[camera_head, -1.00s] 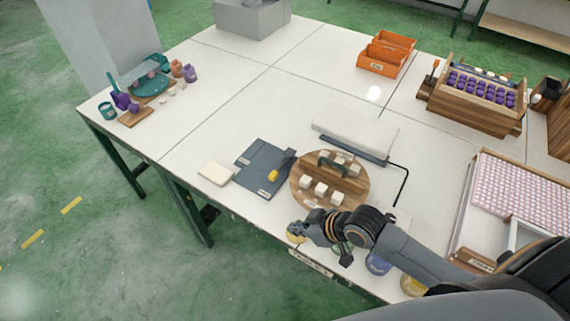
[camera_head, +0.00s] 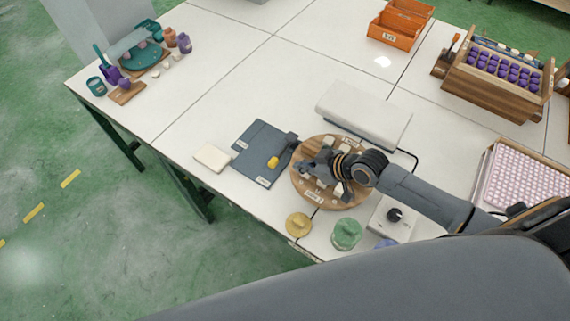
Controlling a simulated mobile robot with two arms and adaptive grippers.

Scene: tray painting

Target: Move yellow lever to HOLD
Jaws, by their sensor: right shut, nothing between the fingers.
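The yellow lever (camera_head: 273,162) has a yellow tip on a dark arm. It lies on a dark blue-grey plate (camera_head: 250,151) near the table's front edge, with its tip toward the lower left. Small pale labels sit on the plate's left and front edges, too small to read. My right gripper (camera_head: 304,168) is shut and empty over the round wooden board (camera_head: 321,199), just right of the plate. It looks apart from the lever. My left gripper is not in view.
The round board carries white blocks, partly hidden by my right gripper. A pale pad (camera_head: 212,157) lies left of the plate. A yellow lid (camera_head: 299,224), a green lid (camera_head: 346,233) and a white box with a black knob (camera_head: 395,214) stand in front. A thick white slab (camera_head: 365,112) lies behind.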

